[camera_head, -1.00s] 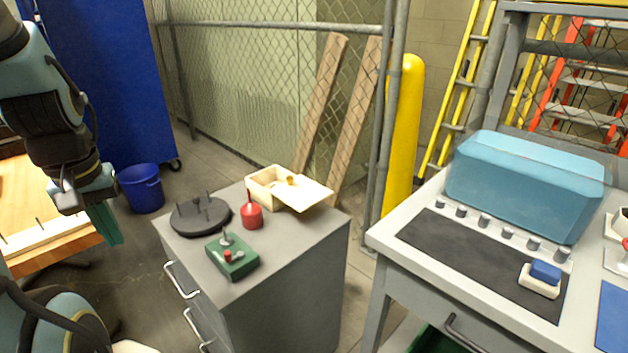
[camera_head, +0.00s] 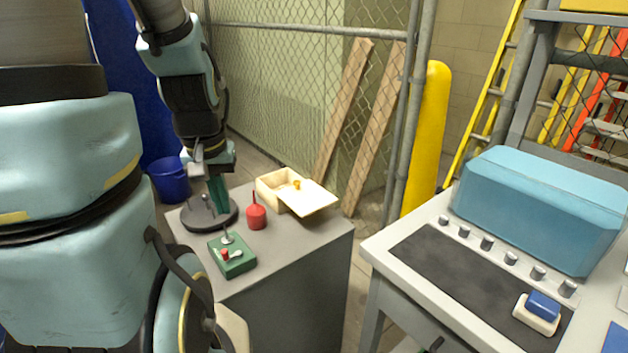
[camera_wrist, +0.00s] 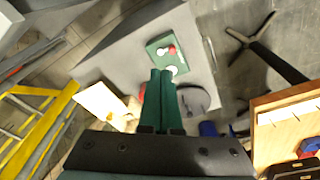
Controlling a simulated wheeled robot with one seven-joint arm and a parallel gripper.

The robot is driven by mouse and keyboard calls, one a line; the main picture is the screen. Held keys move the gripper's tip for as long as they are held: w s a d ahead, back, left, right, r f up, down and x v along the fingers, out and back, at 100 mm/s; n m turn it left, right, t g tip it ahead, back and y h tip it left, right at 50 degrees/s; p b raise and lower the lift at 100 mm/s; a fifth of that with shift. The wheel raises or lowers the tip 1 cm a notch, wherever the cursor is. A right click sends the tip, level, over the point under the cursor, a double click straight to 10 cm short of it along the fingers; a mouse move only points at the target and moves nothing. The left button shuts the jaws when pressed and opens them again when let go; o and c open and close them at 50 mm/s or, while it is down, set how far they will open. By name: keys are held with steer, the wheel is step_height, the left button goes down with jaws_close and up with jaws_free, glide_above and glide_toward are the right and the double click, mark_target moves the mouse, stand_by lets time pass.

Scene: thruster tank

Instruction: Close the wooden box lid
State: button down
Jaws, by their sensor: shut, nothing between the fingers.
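The wooden box (camera_head: 270,187) stands at the back of the grey cabinet top. Its pale lid (camera_head: 313,201) with a small yellow knob (camera_head: 297,184) lies off to the right of the box, tilted, leaving part of the inside open. In the wrist view the lid (camera_wrist: 98,101) shows left of the fingers, and the box is partly hidden. My gripper (camera_head: 222,212) has green fingers, shut and empty, over the round dark disc left of the box. The shut fingers also show in the wrist view (camera_wrist: 158,78).
On the cabinet (camera_head: 290,245) are a dark disc with pegs (camera_head: 200,220), a red oil can (camera_head: 256,217) and a green switch box (camera_head: 232,258). A workbench (camera_head: 405,258) with a blue case stands right. A chain-link fence is behind.

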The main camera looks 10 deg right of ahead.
steer(key=w+d+m+t+p, duration=0.1)
steer(key=w+d+m+t, duration=0.2)
steer(key=d, duration=0.4)
steer(key=w+d+f+m+p, duration=0.1)
steer(key=w+d+m, duration=0.2)
steer(key=w+d, duration=0.3)
steer(key=w+d+m+t+p, duration=0.1)
steer(key=w+d+m+t, duration=0.15)
steer(key=d, duration=0.55)
steer(key=b, duration=0.1)
glide_toward(301, 188)
steer(key=shift+s+d+f+g, duration=0.2)
steer(key=shift+s+d+f, duration=0.1)
steer(key=shift+d+f, duration=0.25)
steer(key=shift+s+d+f+g, duration=0.15)
steer(key=shift+s+d+f, duration=0.25)
steer(key=shift+d, duration=0.2)
steer(key=shift+w+a+f, duration=0.2)
steer(key=shift+w+f, duration=0.05)
steer(key=shift+w, duration=0.25)
steer(key=shift+w+a+f, duration=0.2)
steer(key=shift+w+a, duration=0.05)
steer(key=shift+w, duration=0.25)
steer(key=shift+w+a+f, duration=0.3)
steer(key=shift+w+a, duration=0.25)
steer(key=shift+w, duration=0.3)
